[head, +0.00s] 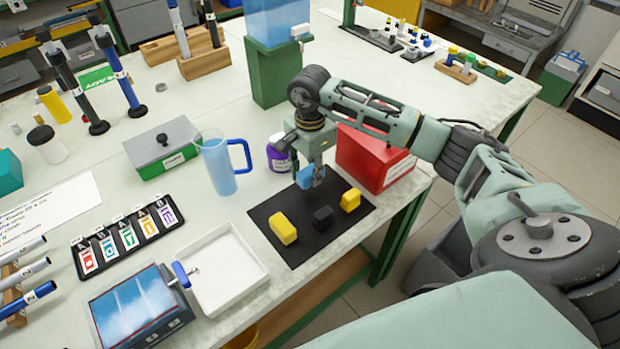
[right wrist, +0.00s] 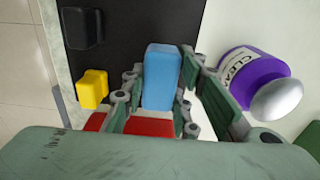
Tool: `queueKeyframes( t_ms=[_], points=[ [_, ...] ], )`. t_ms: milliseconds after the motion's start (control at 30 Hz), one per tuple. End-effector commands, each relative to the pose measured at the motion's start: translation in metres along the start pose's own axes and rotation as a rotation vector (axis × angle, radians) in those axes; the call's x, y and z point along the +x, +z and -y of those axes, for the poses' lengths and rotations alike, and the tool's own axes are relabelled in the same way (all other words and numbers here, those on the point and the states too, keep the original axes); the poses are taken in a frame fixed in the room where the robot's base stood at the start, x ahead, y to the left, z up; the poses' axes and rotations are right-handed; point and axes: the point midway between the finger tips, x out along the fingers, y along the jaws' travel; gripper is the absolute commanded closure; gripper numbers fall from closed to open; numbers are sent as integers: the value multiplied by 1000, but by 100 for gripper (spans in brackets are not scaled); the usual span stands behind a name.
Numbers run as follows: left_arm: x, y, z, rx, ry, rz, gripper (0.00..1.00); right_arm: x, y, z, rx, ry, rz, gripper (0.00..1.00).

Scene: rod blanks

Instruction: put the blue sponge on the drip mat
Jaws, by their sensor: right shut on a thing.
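The blue sponge (head: 305,178) is between the fingers of my right gripper (head: 317,172), at the back part of the black drip mat (head: 290,252). In the right wrist view the blue sponge (right wrist: 161,75) sits between the two fingers, with the dark mat (right wrist: 120,30) beside and behind it. I cannot tell whether the sponge touches the mat or is just above it. A yellow block (head: 283,228), a black block (head: 323,217) and a smaller yellow block (head: 350,200) lie on the mat. My left gripper is not in view.
A purple bottle (head: 278,157) stands close beside the gripper, left of it in the head view. A red box (head: 372,160) stands to the right. A clear jug (head: 216,165) and a white tray (head: 225,270) are left of the mat. The mat's front part is partly free.

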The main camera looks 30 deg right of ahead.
Motion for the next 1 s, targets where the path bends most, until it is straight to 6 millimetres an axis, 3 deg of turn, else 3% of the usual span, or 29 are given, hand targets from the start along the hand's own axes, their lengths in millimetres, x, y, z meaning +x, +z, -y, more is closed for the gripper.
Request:
queueKeyframes(
  t_ms=[133, 367, 733, 767, 933, 1000],
  points=[
    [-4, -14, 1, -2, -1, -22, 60, 9, 0, 1, 1, 3, -1, 94],
    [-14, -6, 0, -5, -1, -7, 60, 39, 0, 1, 0, 3, 0, 94],
    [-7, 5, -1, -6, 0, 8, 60, 46, 0, 1, 0, -1, -1, 94],
    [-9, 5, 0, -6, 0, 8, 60, 44, 0, 2, 0, -1, -1, 70],
    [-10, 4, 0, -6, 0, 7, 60, 44, 0, 1, 0, 0, -1, 55],
    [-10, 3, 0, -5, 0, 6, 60, 44, 0, 1, 0, 0, -1, 54]
  ],
)
